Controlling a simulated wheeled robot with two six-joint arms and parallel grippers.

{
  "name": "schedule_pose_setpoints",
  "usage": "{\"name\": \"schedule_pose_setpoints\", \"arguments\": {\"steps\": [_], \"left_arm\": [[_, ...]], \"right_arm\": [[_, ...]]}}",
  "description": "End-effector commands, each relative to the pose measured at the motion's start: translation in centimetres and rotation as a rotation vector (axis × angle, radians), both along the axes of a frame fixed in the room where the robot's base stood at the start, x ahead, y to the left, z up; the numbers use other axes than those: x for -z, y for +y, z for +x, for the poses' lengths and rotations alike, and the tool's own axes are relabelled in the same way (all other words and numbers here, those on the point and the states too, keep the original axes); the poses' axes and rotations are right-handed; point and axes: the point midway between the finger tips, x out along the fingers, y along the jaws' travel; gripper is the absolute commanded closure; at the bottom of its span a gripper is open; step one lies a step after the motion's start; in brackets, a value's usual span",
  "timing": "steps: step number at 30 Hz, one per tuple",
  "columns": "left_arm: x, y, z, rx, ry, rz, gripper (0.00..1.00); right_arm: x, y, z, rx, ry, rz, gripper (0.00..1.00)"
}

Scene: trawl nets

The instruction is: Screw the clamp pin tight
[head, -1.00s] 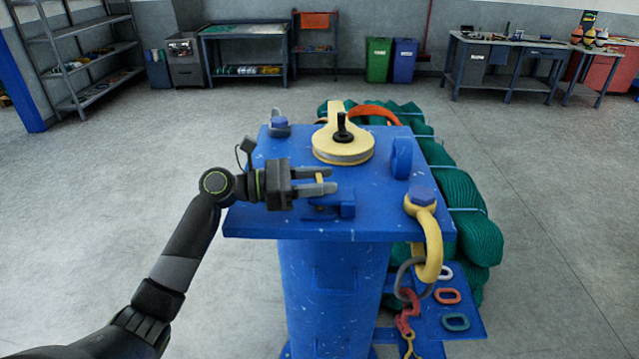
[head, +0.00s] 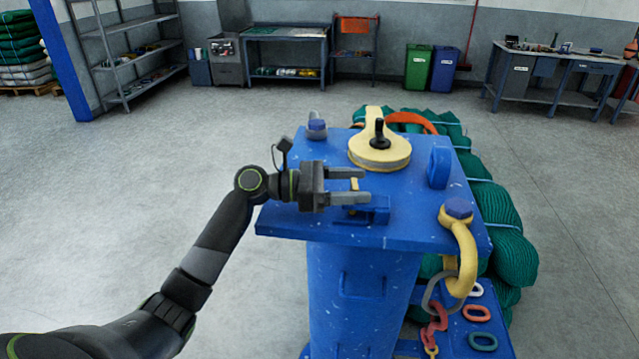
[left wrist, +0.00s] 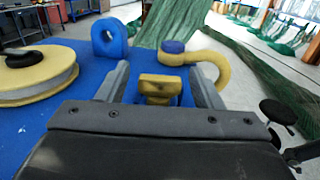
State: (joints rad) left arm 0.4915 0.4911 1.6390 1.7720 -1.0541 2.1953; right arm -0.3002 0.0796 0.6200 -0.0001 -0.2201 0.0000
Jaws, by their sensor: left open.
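The clamp pin (head: 355,184) is a small yellow piece with a flat head, standing at a blue clamp block (head: 376,212) on the near part of the blue table top (head: 283,222). My left gripper (head: 367,185) comes in level from the left, open, with one finger on each side of the pin. In the left wrist view the pin's yellow head (left wrist: 160,84) stands between the two grey fingers, with a gap visible on both sides. The pin's lower part is hidden. My right gripper is not in view.
A yellow sheave (head: 378,152) with a black handle stands behind the pin. A blue lug (head: 438,167) and a yellow shackle (head: 463,262) with chain are to the right. Green net bundles (head: 503,217) lie behind and right of the stand. The floor at left is clear.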

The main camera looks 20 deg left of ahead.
Motion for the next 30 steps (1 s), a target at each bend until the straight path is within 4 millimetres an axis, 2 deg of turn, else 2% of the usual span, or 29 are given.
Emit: {"name": "schedule_pose_setpoints", "arguments": {"steps": [24, 30], "left_arm": [[0.4, 11.9, -5.5, -0.003, 0.003, 0.006, 0.40], [0.3, 14.1, -6.6, -0.002, 0.003, 0.004, 0.40]], "right_arm": [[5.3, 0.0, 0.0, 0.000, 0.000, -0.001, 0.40], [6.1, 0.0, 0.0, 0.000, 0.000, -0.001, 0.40]]}}
